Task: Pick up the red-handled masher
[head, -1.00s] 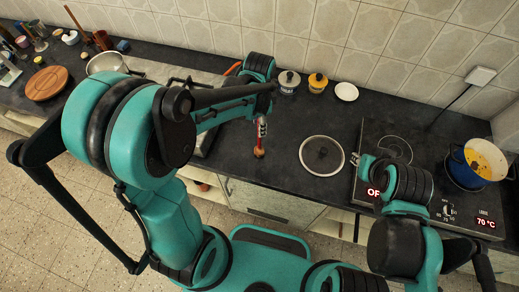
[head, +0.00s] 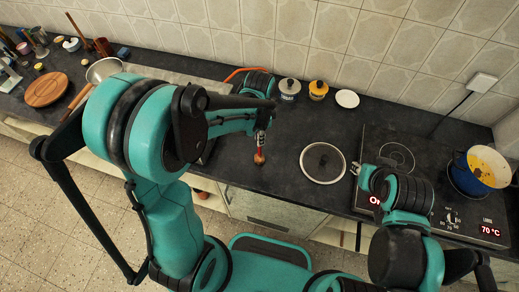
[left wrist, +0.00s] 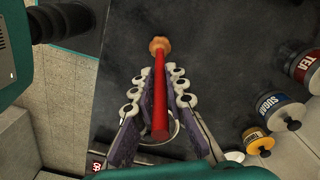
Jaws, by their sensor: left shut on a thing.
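The red-handled masher (left wrist: 160,95) has a long red handle and a rounded tan-brown end, which points away from the left wrist camera. In the head view the masher (head: 260,157) hangs below my left gripper (head: 262,135), brown end down, over the dark counter. My left gripper (left wrist: 157,82) is shut on the red handle, one finger on each side. I cannot tell whether the brown end touches the counter. My right gripper (head: 358,170) is small and partly hidden by its arm near the cooktop's left edge; its fingers are unclear.
A round lid (head: 323,163) lies right of the masher. The cooktop (head: 420,165) holds a blue pot (head: 478,170). A tea canister (left wrist: 303,68) shows in the left wrist view.

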